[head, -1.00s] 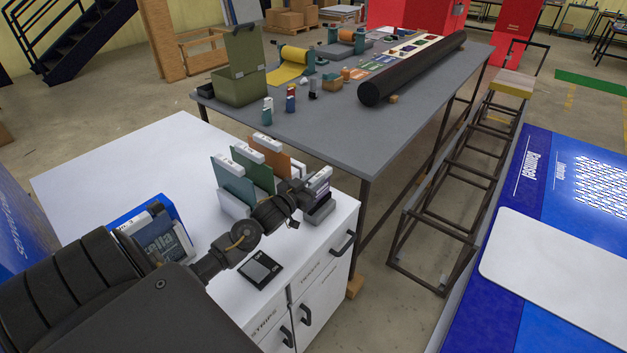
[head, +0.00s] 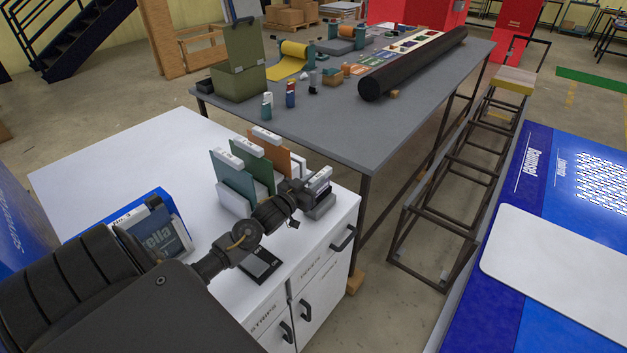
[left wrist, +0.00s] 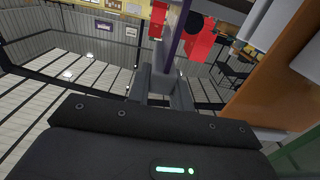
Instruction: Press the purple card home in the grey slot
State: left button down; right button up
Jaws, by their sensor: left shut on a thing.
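The purple card (head: 319,181), with a white label strip on top, stands upright at the right end of the card row on the white cabinet. My left gripper (head: 303,191) is beside it, its fingers shut on it. The grey slot (head: 320,207) is directly below the card. I cannot tell how deep the card sits in it. In the left wrist view the closed fingers (left wrist: 165,86) show, with the card's thin purple edge (left wrist: 178,38) beyond them. My right gripper is not in view.
Teal (head: 232,181), green (head: 256,165) and orange (head: 271,152) cards stand in holders close by. A black tile (head: 262,266) lies under my forearm. A blue box (head: 180,222) sits at the left. The cabinet's back left is clear. A grey table (head: 330,128) stands behind.

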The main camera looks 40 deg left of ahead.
aim_at(310, 183)
pick_arm(q)
jog(key=c, duration=1.2)
grip_release()
jog(key=shift+o, duration=0.2)
jog(key=shift+s, duration=0.15)
jog(key=shift+s+p, duration=1)
jog(key=shift+s, duration=0.4)
jog(key=shift+s+d+p, duration=0.1)
jog(key=shift+s+p, duration=1.05)
jog(key=shift+s, duration=1.35)
